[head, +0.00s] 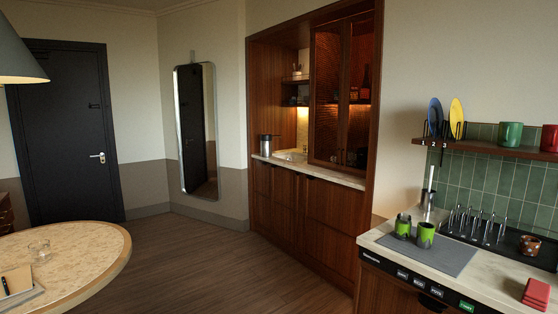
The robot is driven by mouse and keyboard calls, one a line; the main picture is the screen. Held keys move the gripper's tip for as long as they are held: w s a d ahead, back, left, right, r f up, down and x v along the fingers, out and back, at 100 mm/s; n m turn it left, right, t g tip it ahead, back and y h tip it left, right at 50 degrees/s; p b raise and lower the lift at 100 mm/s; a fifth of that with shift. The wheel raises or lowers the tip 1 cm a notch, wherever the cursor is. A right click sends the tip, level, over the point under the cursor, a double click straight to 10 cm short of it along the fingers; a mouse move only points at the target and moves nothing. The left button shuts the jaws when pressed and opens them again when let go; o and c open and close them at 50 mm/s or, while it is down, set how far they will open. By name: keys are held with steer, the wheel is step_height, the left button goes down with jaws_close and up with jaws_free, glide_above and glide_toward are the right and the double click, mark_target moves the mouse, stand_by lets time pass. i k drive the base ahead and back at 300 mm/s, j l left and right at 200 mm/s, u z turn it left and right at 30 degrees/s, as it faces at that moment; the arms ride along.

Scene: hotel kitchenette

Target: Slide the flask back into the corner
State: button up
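Two things could be the flask, and I cannot tell which it is. One is a slim upright silvery cylinder (428,198) at the back left of the right-hand counter (397,288), behind two green cups. The other is a squat steel vessel with a dark top (266,146), at the left end of the counter in the wooden niche, near its left side wall. Both are small in the head view. My gripper is not in view.
Two green-and-dark cups (403,226) (426,235) stand on a grey mat (446,261). A wire rack (477,225), a patterned brown cup (529,246) and red folded items (536,293) are also on that counter. A round table (92,249) is at left; the floor between is clear.

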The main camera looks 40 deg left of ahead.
mark_target(266, 140)
steer(key=i+u, duration=0.1)
steer(key=u, duration=0.65)
steer(key=i+l+u, duration=0.1)
steer(key=u, duration=0.3)
steer(key=l+u, duration=0.1)
steer(key=u, duration=0.3)
steer(key=i, duration=0.05)
